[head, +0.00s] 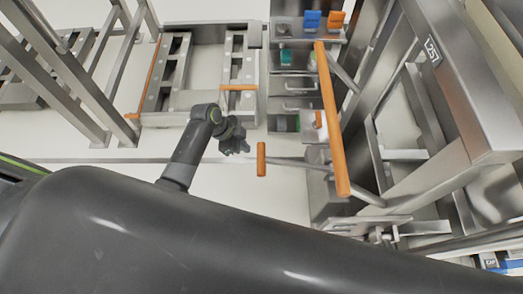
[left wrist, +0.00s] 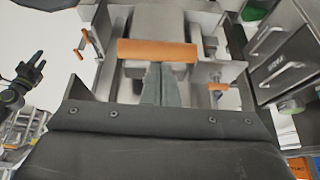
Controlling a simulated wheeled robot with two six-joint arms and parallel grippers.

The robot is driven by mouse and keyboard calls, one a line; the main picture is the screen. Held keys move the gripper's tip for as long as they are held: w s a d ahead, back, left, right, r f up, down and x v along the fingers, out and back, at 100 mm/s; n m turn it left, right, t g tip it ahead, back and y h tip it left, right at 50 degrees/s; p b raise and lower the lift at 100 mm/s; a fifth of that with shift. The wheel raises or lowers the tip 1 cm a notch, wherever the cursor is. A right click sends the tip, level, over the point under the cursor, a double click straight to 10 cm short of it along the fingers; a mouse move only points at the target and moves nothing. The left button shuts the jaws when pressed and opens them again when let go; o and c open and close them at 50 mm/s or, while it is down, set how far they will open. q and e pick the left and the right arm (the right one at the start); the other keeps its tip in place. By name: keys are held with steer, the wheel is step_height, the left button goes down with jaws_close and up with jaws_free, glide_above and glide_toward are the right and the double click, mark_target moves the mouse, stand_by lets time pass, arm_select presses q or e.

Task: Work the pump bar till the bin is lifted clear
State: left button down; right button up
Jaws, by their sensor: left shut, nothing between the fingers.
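My left gripper (head: 237,143) is shut and empty above the floor in the head view. An orange grip (head: 261,160) on the end of a grey rod is just right of it, apart from it. The rod runs right to a steel frame; this looks like the pump bar. In the left wrist view my left fingers (left wrist: 161,86) are together, pointing at a wide orange bar (left wrist: 157,50). I cannot tell whether they touch it. I cannot clearly identify the bin.
A long orange bar (head: 333,120) slants in front of the steel frame labelled L25 (head: 432,50). A metal rack with orange handles (head: 238,87) stands at the back. Drawers with blue and orange bins (head: 312,20) are at upper right. The pale floor (head: 215,180) is partly clear.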

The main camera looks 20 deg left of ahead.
mark_target(258, 158)
arm_select(q)
steer(key=shift+s+d+r+p, duration=0.1)
steer(key=shift+d+r+p, duration=0.2)
steer(key=shift+r, duration=0.05)
arm_select(e)
steer(key=shift+s+r, duration=0.4)
arm_select(q)
steer(key=shift+f, duration=0.1)
arm_select(e)
steer(key=shift+f, duration=0.1)
arm_select(q)
steer(key=b+x, duration=0.6)
steer(key=b, duration=0.1)
steer(key=shift+f, duration=0.2)
steer(key=shift+d+f, duration=0.1)
steer(key=shift+f, duration=0.1)
arm_select(e)
step_height(258, 158, down, 7)
arm_select(q)
steer(key=shift+d+b, duration=0.1)
steer(key=shift+b, duration=0.2)
arm_select(e)
steer(key=shift+f, duration=0.1)
